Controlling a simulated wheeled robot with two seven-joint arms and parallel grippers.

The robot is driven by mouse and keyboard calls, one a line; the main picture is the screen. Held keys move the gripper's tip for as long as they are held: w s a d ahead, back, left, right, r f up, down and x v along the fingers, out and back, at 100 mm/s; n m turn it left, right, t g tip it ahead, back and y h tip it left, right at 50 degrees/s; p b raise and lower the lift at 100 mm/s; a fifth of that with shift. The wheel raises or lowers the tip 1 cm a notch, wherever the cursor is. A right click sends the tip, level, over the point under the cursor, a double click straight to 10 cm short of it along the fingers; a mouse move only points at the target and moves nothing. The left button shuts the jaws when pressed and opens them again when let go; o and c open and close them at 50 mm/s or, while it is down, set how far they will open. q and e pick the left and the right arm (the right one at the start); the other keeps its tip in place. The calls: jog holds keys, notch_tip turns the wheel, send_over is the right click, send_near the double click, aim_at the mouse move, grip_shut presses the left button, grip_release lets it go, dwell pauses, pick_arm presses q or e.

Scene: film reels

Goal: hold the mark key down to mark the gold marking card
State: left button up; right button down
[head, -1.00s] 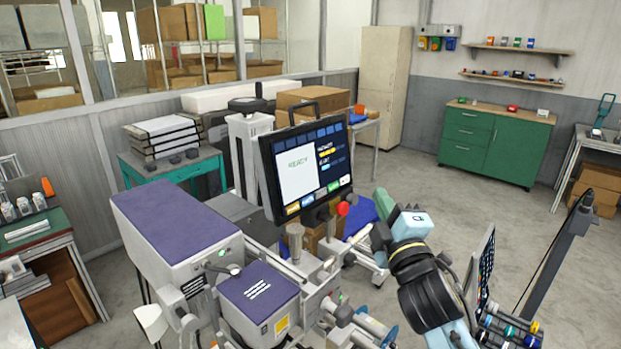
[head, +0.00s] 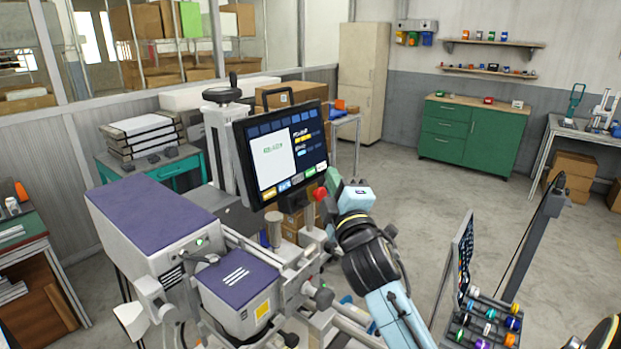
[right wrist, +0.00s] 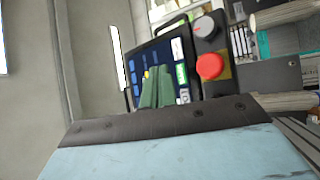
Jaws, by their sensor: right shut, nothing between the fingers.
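A black-framed touch screen (head: 285,150) stands on the machine, with a row of coloured keys (head: 290,183) along its bottom edge. Their lettering is too small to tell which is the mark key. My right gripper (head: 333,180) is at the screen's lower right corner, close to a red knob (head: 320,194). In the right wrist view its green fingers (right wrist: 157,86) are shut and empty, in front of the screen (right wrist: 170,60); I cannot tell whether they touch it. A yellow square (head: 262,308) shows on the machine's front; I cannot tell whether it is the gold marking card. My left gripper is out of view.
The purple-topped machine (head: 155,217) fills the lower left. A grey knob (right wrist: 203,27) and the red knob (right wrist: 210,67) sit beside the screen in the right wrist view. A rack of coloured reels (head: 487,322) stands at lower right. The floor behind is open.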

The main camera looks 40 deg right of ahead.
aim_at(310, 172)
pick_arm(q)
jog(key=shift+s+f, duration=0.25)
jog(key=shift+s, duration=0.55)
pick_arm(e)
jog(key=shift+w+a+f, duration=0.1)
jog(key=shift+w+a, duration=0.05)
jog(key=shift+w, duration=0.4)
jog(key=shift+w+a+f, duration=0.1)
jog(key=shift+w+a, duration=0.05)
jog(key=shift+w, duration=0.35)
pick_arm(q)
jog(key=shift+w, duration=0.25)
pick_arm(e)
jog(key=shift+w, duration=0.1)
jog(key=shift+w+a, duration=0.1)
jog(key=shift+w, duration=0.2)
jog(key=shift+w+a+f, duration=0.1)
jog(key=shift+w, duration=0.25)
dwell(1.4)
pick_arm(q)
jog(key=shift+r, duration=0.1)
pick_arm(e)
jog(key=shift+s, duration=0.15)
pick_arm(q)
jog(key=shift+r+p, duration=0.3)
pick_arm(e)
jog(key=shift+s+d, duration=0.2)
jog(key=shift+s, duration=0.45)
